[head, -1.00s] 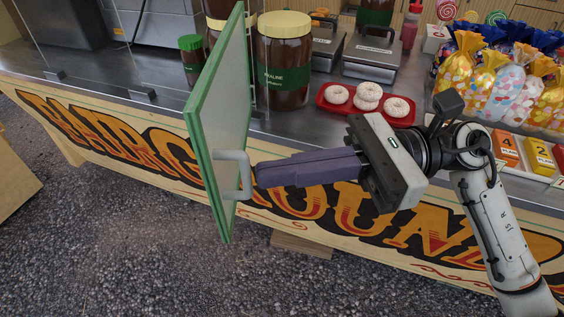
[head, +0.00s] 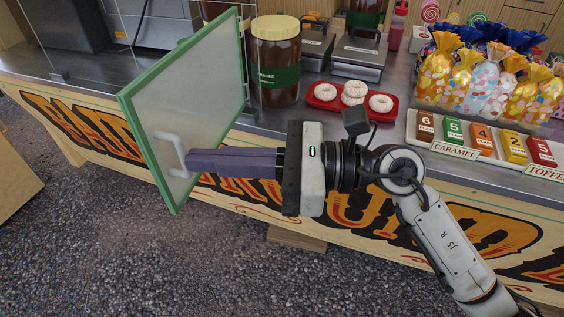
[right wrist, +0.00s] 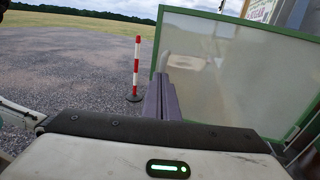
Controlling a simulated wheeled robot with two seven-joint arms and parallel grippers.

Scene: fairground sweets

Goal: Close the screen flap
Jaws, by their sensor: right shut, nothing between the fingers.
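The screen flap (head: 200,90) is a frosted panel with a green frame and a pale handle (head: 171,153). It stands swung out over the front edge of the counter, at an angle to it. The flap also fills the right of the right wrist view (right wrist: 240,75). My right gripper (head: 190,161) is shut and empty. Its fingertips are at the flap's face beside the handle; I cannot tell whether they touch. In the right wrist view the shut fingers (right wrist: 161,98) stand just in front of the flap's left part. My left gripper is not in view.
A praline jar (head: 276,62) stands on the counter behind the flap. A red and white post (right wrist: 136,70) stands outside. The gravel in front of the counter is clear.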

